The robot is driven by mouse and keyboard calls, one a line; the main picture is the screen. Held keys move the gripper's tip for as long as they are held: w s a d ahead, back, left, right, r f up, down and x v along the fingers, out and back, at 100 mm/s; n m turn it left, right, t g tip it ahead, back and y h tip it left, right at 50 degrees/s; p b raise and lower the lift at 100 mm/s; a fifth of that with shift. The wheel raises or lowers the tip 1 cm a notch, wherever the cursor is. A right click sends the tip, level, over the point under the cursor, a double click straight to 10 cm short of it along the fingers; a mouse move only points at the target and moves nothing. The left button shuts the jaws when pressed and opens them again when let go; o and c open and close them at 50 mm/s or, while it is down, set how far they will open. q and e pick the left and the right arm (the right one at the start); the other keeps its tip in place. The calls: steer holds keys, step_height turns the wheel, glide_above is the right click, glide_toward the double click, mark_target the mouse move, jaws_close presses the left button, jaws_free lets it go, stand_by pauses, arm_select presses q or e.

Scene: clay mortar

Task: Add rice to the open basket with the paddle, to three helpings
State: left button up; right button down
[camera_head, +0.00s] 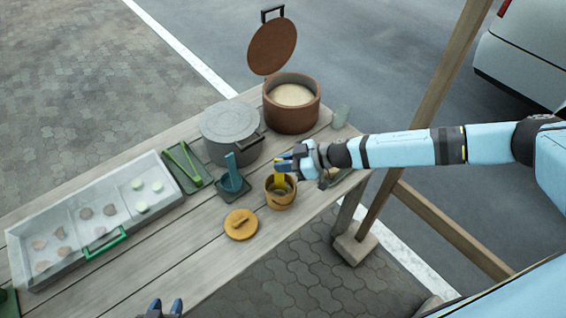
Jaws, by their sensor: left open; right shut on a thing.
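The open basket (281,205), small and tan, stands near the table's front edge, with an orange round lid (240,226) lying to its left. My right gripper (288,163) is shut on the yellow paddle (279,182), just above the basket. The paddle points down into the basket's mouth; its lower end and how much rice is inside are hard to tell. The rice (293,94) fills much of a brown round pot (291,117) at the back, whose lid (272,46) is raised. My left gripper (165,308) is open and empty at the bottom edge.
A grey lidded pot (230,122) stands left of the brown pot. A teal utensil (233,165) stands in a dark holder. Green tongs (184,164) lie on a tray beside a clear-lidded case (65,208) of food pieces. A clear glass (341,116) stands right.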

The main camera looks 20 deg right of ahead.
arm_select(q)
steer(key=shift+f, duration=0.2)
arm_select(e)
steer(key=shift+f, duration=0.45)
arm_select(q)
steer(key=shift+r, duration=0.1)
